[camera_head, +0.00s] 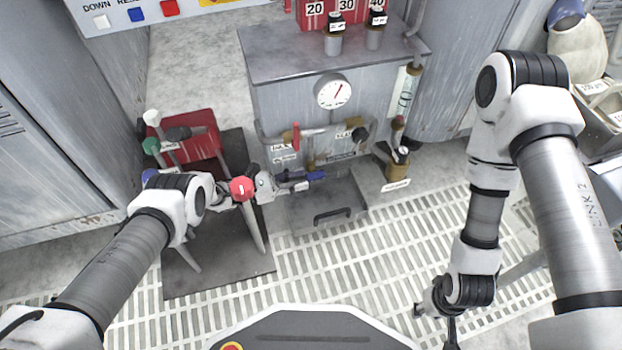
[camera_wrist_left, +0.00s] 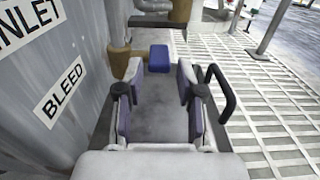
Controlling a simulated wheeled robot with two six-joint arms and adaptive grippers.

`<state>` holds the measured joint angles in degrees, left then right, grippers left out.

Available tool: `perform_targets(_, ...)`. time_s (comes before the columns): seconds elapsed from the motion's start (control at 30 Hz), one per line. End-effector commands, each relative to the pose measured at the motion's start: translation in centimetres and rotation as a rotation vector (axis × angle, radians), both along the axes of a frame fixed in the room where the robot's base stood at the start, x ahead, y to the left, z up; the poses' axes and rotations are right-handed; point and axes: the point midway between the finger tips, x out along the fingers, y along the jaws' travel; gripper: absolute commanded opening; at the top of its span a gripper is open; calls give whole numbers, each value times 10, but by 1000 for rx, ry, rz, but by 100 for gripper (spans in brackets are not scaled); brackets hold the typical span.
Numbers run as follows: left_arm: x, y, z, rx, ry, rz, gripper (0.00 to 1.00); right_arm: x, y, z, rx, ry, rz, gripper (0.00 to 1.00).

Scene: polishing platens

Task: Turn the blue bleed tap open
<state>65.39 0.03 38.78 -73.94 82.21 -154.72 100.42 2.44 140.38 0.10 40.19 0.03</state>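The blue bleed tap (camera_head: 316,176) sticks out low on the front of the grey cabinet, above a grey tray. In the left wrist view the blue handle (camera_wrist_left: 159,58) sits on a brass fitting, just ahead of the fingertips and roughly centred between them. A BLEED label (camera_wrist_left: 62,91) is on the panel to its left. My left gripper (camera_head: 299,182) reaches in from the left, level with the tap. Its fingers (camera_wrist_left: 159,76) are open with a clear gap, and I see no contact. My right gripper (camera_head: 435,318) hangs low at the right, away from the cabinet; its opening is unclear.
A red-handled valve (camera_head: 296,136) and a dark knob (camera_head: 360,134) sit above the tap. A tray (camera_head: 300,215) with a black handle (camera_head: 333,214) lies below. A red stand with coloured knobs (camera_head: 205,145) is at left. White floor grating (camera_head: 380,245) is open in front.

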Motion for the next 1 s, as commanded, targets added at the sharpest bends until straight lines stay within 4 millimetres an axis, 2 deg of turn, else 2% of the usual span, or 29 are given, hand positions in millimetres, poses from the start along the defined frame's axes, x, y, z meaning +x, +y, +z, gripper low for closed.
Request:
perform_targets(0.03, 3, -11, -5, -2, -1, -3, 38, 0, 0, -9, 0, -1, -1, 40)
perform_targets(0.2, 11, -35, -3, -1, 2, 0, 38, 1, 0, -18, 0, -2, -4, 40)
perform_targets(0.5, 13, -40, -1, 1, 4, 3, 38, 1, -1, -18, 0, -3, -5, 40)
perform_targets(0.57, 13, -40, -1, 1, 4, 3, 16, 1, 0, -18, 0, -3, -5, 40)
perform_targets(0.6, 13, -40, -1, 1, 4, 3, 2, 1, 0, -18, 0, -3, -5, 40)
perform_targets(0.83, 13, -40, -4, -12, 0, 3, 0, 1, -1, -23, 0, -3, -5, 40)
perform_targets(1.0, 13, -40, -15, -133, -38, 2, 0, 3, -1, -55, -1, -8, -8, 40)
